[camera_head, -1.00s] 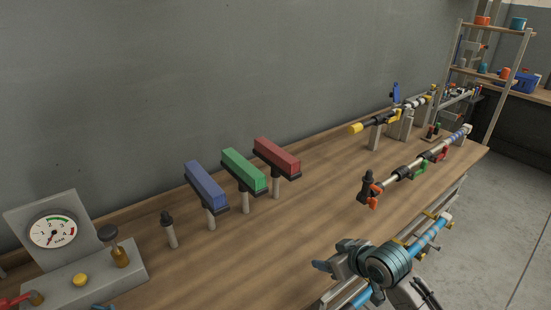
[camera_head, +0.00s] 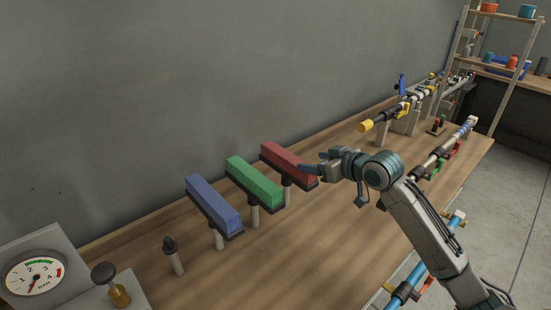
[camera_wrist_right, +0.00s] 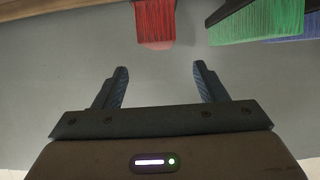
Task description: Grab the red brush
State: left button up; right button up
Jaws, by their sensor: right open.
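The red brush (camera_head: 287,160) is the rightmost of three brushes standing in a row on posts on the wooden bench, bristles up. My right gripper (camera_head: 308,169) is at the right end of the red brush in the head view, and its fingertips overlap it there. In the right wrist view the red brush (camera_wrist_right: 154,22) is at the top, ahead of the open, empty fingers of my right gripper (camera_wrist_right: 158,72). A gap shows between the fingers and the brush. My left gripper is not in view.
The green brush (camera_head: 254,182) and blue brush (camera_head: 214,205) stand to the left of the red one. A small black-topped post (camera_head: 173,256) and a pressure gauge (camera_head: 35,277) are further left. Hose nozzles (camera_head: 440,155) lie to the right on the bench.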

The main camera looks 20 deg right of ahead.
aim_at(289, 156)
jog(key=shift+w+a, duration=0.1)
jog(key=shift+w, duration=0.35)
jog(key=shift+w+a+f, duration=0.1)
jog(key=shift+w, duration=0.25)
jog(key=shift+p+x, duration=0.75)
jog(key=shift+x, duration=0.85)
jog(key=shift+w+a+f, duration=0.15)
jog(key=shift+w, duration=0.05)
jog(key=w+p, duration=0.2)
jog(key=shift+w+a+f, duration=0.15)
jog(key=shift+w+a, duration=0.1)
jog(key=shift+a, duration=0.15)
jog(key=shift+p+x, duration=0.45)
jog(key=shift+x, duration=0.65)
jog(key=shift+w+a+f, duration=0.1)
jog(key=shift+f, duration=0.2)
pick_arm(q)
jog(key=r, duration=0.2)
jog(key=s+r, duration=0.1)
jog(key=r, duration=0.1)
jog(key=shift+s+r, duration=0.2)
